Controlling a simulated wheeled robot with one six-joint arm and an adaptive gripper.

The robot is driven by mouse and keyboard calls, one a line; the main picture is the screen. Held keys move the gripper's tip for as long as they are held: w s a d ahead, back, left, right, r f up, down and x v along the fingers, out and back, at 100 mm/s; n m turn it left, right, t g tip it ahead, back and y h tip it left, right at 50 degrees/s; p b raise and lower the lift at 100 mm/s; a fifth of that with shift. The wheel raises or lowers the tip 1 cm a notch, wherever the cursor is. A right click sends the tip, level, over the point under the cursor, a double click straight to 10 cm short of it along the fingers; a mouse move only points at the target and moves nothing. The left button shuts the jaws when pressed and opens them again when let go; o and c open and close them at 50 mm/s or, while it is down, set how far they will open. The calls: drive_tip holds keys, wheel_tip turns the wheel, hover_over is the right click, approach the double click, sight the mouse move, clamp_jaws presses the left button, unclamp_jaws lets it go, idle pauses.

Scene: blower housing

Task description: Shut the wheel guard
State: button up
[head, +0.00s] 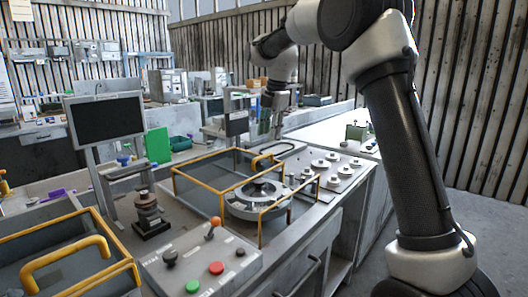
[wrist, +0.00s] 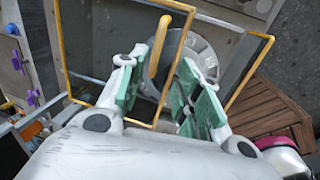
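The wheel guard (head: 203,177) is a set of yellow-framed clear panels on the bench in the head view. The pale round wheel housing (head: 245,209) with a dark hub stands among the panels, partly behind yellow bars. In the wrist view, a yellow handle bar (wrist: 158,48) rises between the fingertips of my gripper (wrist: 168,55), closer to the left one. The fingers have green pads and stand apart; I cannot tell whether either touches the bar. The wheel housing (wrist: 200,53) shows beyond them. In the head view, my gripper (head: 272,118) hangs above the far side of the guard.
A control panel (head: 205,262) with red and green buttons and an orange-tipped lever is in front. Another yellow-framed guard (head: 100,272) with a thick handle is at front left. A monitor (head: 104,119) stands left. Several round parts lie on a plate (head: 338,181) right of the wheel.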

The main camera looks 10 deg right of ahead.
sight(264, 155)
drive_tip(key=f, duration=0.2)
drive_tip(key=w+f, duration=0.1)
drive_tip(key=f, duration=0.2)
drive_tip(key=w+a+f, duration=0.1)
drive_tip(key=f, duration=0.2)
drive_tip(key=shift+a, duration=0.1)
drive_tip(key=shift+c, duration=0.2)
clamp_jaws()
drive_tip(key=shift+s, duration=0.1)
